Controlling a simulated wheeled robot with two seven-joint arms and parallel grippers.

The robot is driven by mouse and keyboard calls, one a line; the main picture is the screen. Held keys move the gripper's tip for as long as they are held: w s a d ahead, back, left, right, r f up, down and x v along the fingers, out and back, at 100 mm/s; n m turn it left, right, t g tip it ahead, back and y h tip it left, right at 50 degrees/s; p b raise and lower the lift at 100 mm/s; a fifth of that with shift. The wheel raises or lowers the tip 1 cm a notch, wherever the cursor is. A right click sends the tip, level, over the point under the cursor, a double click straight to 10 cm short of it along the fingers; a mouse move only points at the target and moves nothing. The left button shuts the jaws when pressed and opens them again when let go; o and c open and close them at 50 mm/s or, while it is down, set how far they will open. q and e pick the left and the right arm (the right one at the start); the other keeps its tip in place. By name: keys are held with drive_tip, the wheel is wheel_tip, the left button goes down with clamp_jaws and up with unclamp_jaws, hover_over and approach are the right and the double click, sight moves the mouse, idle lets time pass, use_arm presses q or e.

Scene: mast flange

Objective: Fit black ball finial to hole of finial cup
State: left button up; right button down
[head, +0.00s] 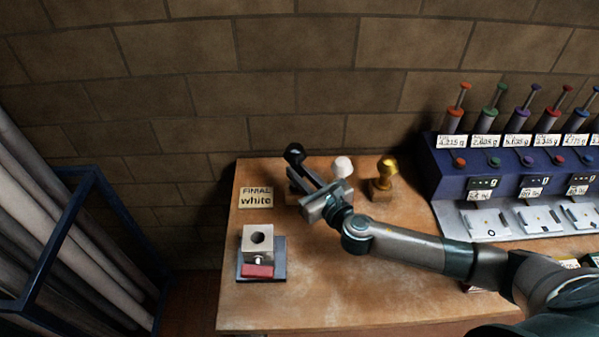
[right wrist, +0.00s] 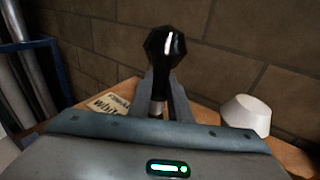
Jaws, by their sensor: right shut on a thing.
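The black ball finial (head: 294,153) is at the back of the table, held by my right gripper (head: 305,178). In the right wrist view the black finial (right wrist: 166,50) stands upright between the two fingers of my right gripper (right wrist: 166,98), with a pale shank below its dark neck. The finial cup (head: 258,243) is a light metal block with a dark round hole in its top. It sits at the front left of the table, apart from the gripper. Whether the finial's foot touches its wooden stand is hidden. My left gripper is not in view.
A white finial (head: 342,166) and a gold finial (head: 387,172) stand right of the gripper. A sign reading "FINIAL white" (head: 256,197) stands at the left. The cup rests on a dark base (head: 279,270) with a red piece. A blue dispenser rack (head: 470,170) fills the right.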

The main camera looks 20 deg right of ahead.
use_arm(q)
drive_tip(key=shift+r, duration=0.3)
